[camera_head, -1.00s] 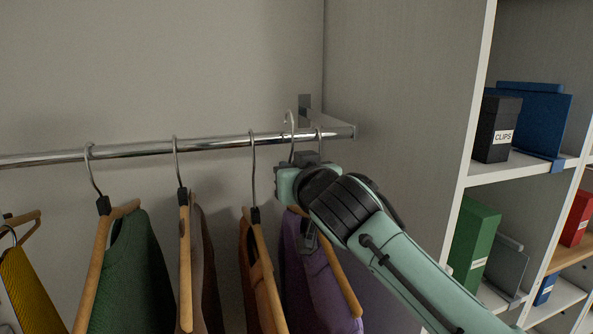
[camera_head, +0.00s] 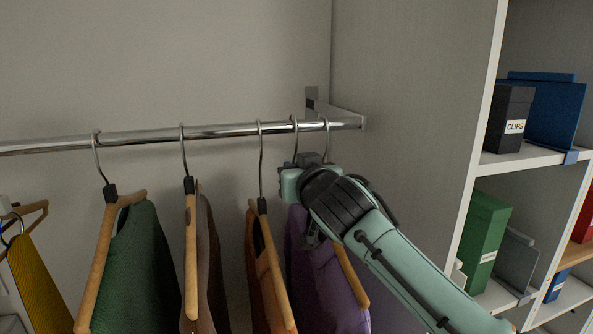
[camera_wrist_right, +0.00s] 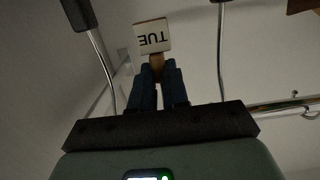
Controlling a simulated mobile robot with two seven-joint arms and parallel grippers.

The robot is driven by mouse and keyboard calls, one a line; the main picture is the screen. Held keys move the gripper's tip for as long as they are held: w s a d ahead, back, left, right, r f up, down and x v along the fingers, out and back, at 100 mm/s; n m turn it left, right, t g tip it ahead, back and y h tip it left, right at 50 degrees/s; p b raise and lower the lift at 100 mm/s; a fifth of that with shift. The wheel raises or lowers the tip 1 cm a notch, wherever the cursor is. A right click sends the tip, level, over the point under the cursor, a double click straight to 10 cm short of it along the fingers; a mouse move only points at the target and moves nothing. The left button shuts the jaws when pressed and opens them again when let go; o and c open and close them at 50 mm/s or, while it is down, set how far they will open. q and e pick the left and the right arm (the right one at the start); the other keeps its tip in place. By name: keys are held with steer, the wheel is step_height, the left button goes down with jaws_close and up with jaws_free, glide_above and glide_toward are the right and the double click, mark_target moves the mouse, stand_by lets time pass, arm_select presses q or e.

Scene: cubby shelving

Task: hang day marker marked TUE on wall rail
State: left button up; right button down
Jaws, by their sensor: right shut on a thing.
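The day marker (camera_wrist_right: 152,36) is a small pale wooden tag reading TUE, upside down in the right wrist view. My right gripper (camera_wrist_right: 160,84) is shut on its wooden stem. In the head view my right gripper (camera_head: 300,176) is just below the wall rail (camera_head: 225,130), near its right end, and hides the marker's tag. My left gripper is not in view.
Several hangers hang on the rail: a green garment (camera_head: 132,265), a brown one (camera_head: 207,265), an orange one (camera_head: 260,265) and a purple one (camera_head: 322,280) behind my right arm. The rail bracket (camera_head: 335,113) and side panel are close right. Cubbies stand beyond.

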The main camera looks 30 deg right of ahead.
steer(key=c, duration=1.1)
jaws_free()
steer(key=shift+o, duration=0.2)
steer(key=shift+s, duration=0.15)
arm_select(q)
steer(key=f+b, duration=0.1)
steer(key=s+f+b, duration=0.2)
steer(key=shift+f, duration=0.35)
arm_select(e)
steer(key=v, duration=1.3)
steer(key=shift+a+r, duration=0.1)
steer(key=shift+a, duration=0.05)
